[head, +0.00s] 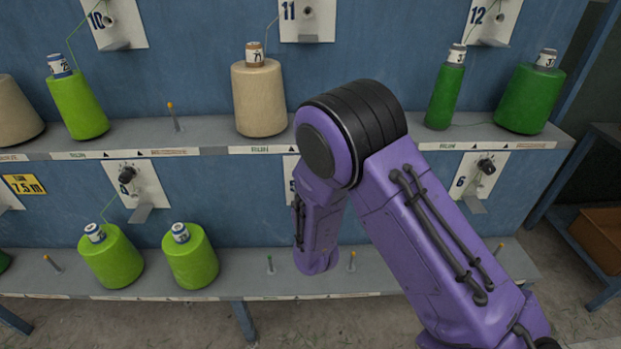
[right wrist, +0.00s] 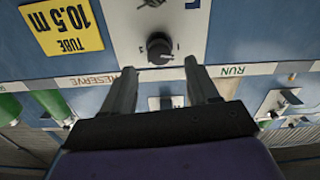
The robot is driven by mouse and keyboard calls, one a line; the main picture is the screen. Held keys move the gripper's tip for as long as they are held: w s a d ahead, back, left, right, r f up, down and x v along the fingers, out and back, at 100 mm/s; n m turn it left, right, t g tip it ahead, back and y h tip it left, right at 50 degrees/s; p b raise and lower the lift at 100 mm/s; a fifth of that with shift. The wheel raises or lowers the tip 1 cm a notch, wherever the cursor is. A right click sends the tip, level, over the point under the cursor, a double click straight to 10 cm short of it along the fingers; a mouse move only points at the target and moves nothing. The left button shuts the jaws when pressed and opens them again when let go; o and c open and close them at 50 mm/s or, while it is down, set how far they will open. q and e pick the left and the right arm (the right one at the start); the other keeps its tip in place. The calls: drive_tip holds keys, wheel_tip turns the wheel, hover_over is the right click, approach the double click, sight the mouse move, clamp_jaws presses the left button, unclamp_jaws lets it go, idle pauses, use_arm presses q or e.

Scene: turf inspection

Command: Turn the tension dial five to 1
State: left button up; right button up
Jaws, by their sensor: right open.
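In the head view my purple right arm covers most of the plate of tension dial five; only a narrow white edge (head: 290,172) shows left of the arm, and the dial is hidden. In the right wrist view, which looks upside down, a black dial knob (right wrist: 159,48) sits on a white plate (right wrist: 188,22). No plate number or dial setting is readable there. My right gripper (right wrist: 160,66) is open, its two fingers apart, with the knob showing between and just beyond the tips. I cannot tell whether they touch it. My left gripper is not in view.
Dial four (head: 126,175) is left of my arm and dial six (head: 486,167) right of it. A yellow tube label (right wrist: 62,26) is beside the knob. Lime cones (head: 190,257) stand on the lower shelf. A beige cone (head: 259,98) and green cones (head: 530,98) stand above.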

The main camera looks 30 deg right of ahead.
drive_tip(key=v, duration=0.4)
idle(0.4)
